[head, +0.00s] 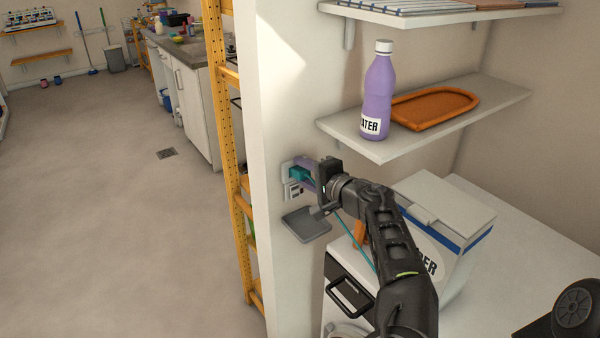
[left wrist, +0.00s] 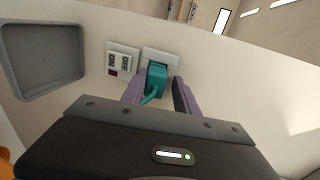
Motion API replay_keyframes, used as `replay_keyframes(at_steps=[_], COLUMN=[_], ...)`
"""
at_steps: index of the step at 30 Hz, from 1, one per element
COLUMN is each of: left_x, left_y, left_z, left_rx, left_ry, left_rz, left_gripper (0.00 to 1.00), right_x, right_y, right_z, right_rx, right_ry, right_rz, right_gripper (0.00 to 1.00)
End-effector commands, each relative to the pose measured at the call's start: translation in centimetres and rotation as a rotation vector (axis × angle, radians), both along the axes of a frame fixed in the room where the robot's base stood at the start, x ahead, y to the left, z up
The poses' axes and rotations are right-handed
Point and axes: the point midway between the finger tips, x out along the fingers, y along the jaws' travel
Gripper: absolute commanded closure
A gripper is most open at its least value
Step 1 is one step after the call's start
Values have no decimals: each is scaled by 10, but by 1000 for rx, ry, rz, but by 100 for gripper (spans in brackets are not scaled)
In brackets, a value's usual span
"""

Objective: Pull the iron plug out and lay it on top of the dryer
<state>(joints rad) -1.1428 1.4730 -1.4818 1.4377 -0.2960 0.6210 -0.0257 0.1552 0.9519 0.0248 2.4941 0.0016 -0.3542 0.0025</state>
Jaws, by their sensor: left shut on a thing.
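The teal iron plug (head: 299,175) is at the wall socket on the end of the white wall. In the left wrist view the plug (left wrist: 156,80) sits against the socket plate (left wrist: 161,57), with no clear gap between them. My left gripper (left wrist: 158,84) is shut on the plug, one purple finger on each side. In the head view the left gripper (head: 303,173) reaches the wall from the right. A teal cord (head: 352,236) hangs from the plug. The white dryer (head: 520,262) stands at the lower right, partly hidden by my left arm. My right gripper is not in view.
A white box with a blue stripe (head: 470,237) stands on the dryer; an orange thing (head: 360,232) is partly hidden beside it. A grey tray (head: 307,223) juts out below the socket. A shelf (head: 495,103) holds a purple bottle (head: 379,95). The dryer's right part looks clear.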

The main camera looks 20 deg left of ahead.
Motion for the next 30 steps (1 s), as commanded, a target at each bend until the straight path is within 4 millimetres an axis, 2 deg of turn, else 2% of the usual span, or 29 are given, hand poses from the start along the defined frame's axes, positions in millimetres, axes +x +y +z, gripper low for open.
replay_keyframes(at_steps=[1, 10, 11, 24, 30], left_x=[-2, -3, -3, -2, -1], left_y=[-1, 1, 1, 0, 0], left_z=[-12, -13, -13, -9, -7], left_rx=[-11, -11, -11, -7, -7], left_ry=[14, 15, 15, 10, 8], left_rz=[6, 10, 10, 6, 4], left_gripper=[100, 100, 64, 28, 27], right_x=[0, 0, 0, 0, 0], right_y=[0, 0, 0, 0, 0], right_z=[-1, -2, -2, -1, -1], right_rx=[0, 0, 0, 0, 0], right_ry=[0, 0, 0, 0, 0], right_rz=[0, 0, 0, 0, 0], right_gripper=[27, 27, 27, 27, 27])
